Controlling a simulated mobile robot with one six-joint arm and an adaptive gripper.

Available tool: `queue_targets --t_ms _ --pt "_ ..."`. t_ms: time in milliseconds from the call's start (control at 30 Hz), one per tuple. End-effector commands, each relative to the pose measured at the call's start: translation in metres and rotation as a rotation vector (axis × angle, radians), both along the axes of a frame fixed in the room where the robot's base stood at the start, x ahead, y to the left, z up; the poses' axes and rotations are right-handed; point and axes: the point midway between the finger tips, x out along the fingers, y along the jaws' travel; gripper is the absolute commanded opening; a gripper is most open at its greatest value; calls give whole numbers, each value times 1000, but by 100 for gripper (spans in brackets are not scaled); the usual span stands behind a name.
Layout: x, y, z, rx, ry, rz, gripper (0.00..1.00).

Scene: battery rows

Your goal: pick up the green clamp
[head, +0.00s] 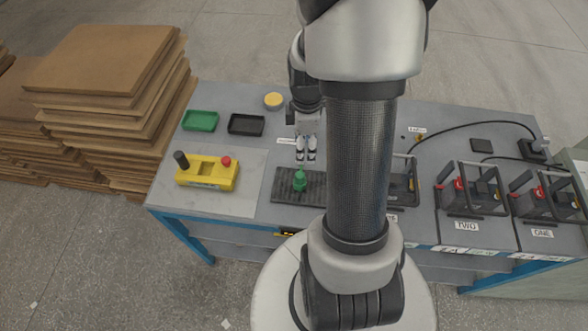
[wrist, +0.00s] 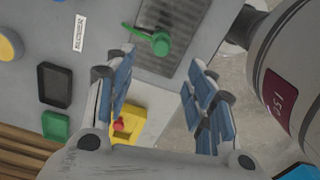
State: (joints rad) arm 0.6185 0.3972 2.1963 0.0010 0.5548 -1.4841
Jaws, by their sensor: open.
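The green clamp (head: 299,180) stands on a dark ribbed mat (head: 285,189) on the table, left of my arm's column in the head view. In the wrist view the green clamp (wrist: 160,43) shows at the top centre, with a thin part pointing to the left, on the dark mat (wrist: 160,70). My gripper (head: 306,156) is a little behind and above the clamp in the head view. In the wrist view its blue-padded fingers (wrist: 160,92) are spread wide with nothing between them, and the clamp is beyond their tips.
A yellow device (head: 208,172) with a red knob, a green tray (head: 200,121), a black tray (head: 246,124) and a yellow disc (head: 273,101) are on the left. Framed batteries labelled TWO (head: 470,193) and ONE (head: 545,195) stand right. Stacked brown boards (head: 110,100) stand beside the table.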

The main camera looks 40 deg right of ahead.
Motion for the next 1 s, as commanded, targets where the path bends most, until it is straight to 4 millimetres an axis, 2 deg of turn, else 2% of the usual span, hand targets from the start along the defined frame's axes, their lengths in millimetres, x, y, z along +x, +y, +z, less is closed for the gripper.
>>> queue_targets --t_ms 33,300,433,667,867,1000 --pt "-1 1 -17 4 5 0 50" --pt "-1 2 -73 3 3 -1 50" --pt "0 2 -87 1 2 -1 50" --pt "0 4 -98 1 1 -1 50" --pt "1 14 -126 2 2 1 50" --pt "1 13 -143 1 2 -1 50"
